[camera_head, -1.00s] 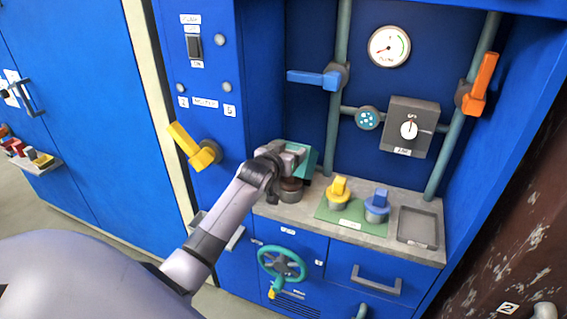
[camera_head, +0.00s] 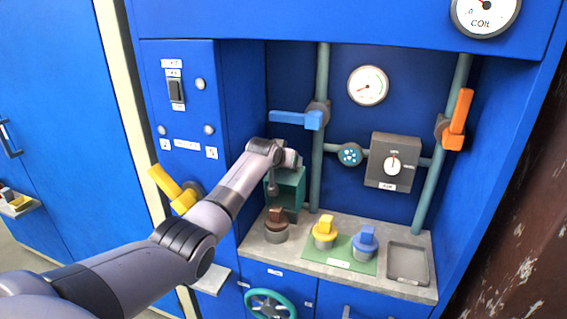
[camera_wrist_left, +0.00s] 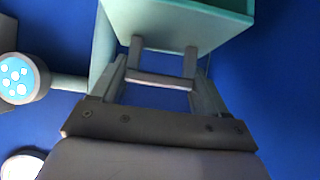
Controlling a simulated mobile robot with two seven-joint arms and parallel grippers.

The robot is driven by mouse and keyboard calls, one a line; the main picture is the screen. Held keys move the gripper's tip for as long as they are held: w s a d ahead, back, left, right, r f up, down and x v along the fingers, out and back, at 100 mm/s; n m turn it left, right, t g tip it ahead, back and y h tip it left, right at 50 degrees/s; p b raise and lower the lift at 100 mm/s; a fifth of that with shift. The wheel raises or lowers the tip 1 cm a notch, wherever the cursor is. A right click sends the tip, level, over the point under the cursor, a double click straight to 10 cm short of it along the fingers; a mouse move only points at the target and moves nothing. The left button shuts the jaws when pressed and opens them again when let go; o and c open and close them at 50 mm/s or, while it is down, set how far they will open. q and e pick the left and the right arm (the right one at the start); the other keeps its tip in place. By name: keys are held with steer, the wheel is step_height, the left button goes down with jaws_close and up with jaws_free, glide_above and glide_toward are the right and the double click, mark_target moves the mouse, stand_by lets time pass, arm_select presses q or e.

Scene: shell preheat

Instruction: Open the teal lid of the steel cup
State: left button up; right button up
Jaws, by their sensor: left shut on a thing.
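A teal box-like part (camera_head: 287,190) stands at the back left of the counter, with a dark front face. I take it to be the lid; in the left wrist view its teal panel (camera_wrist_left: 180,22) fills the top. My left gripper (camera_head: 292,160) is at its upper edge. In the wrist view the fingers (camera_wrist_left: 160,78) lie either side of a grey bracket-like handle on the teal part. They are shut on that handle. No steel cup shows clearly under the teal part. My right gripper is not in view.
A brown-knobbed steel pot (camera_head: 276,226) stands just in front of the teal part. Yellow-knobbed (camera_head: 324,236) and blue-knobbed (camera_head: 364,243) pots stand on a green mat. A grey tray (camera_head: 407,264) lies at right. A blue valve lever (camera_head: 298,119) is above the gripper.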

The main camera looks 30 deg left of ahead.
arm_select(q)
steer(key=shift+w+a+f+g, duration=0.15)
steer(key=shift+w+f+g, duration=0.2)
steer(key=shift+w, duration=0.25)
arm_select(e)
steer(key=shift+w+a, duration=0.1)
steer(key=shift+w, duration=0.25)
arm_select(q)
steer(key=shift+f+h, duration=0.1)
steer(key=shift+h, duration=0.2)
steer(key=o, duration=1.5)
steer(key=shift+g, duration=0.25)
steer(key=shift+r, duration=0.3)
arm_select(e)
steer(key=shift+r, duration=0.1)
arm_select(q)
steer(key=shift+s+r, duration=0.15)
steer(key=shift+p+v, duration=0.75)
steer(key=shift+v, duration=0.15)
steer(key=shift+f+v, duration=0.2)
steer(key=shift+v, duration=2.1)
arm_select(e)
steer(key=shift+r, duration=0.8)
arm_select(q)
steer(key=shift+s, duration=0.15)
